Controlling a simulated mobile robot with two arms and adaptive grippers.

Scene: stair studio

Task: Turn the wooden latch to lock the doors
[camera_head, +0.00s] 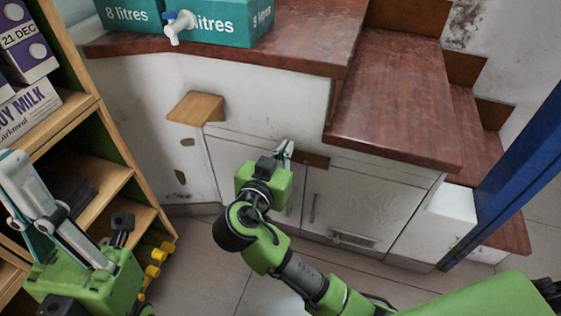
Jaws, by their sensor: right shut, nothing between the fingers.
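The wooden latch (315,161) is a small dark brown bar lying roughly level at the top of the white cupboard doors. The left door (226,160) is partly hidden behind my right arm. The right door (357,204) has a vertical handle and a vent near its bottom. Both doors look closed. My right gripper (285,149) is shut and empty, just left of the latch; I cannot tell whether they touch. My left gripper (14,170) is raised at the left by the shelves, away from the doors; its finger opening is unclear.
A small wooden ledge (197,108) juts out left of the doors. Brown treads (397,103) overhang the cupboard, with teal boxes (222,22) above. A wooden shelf unit (104,185) stands left, a blue post (520,150) right. Some floor (205,265) is clear.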

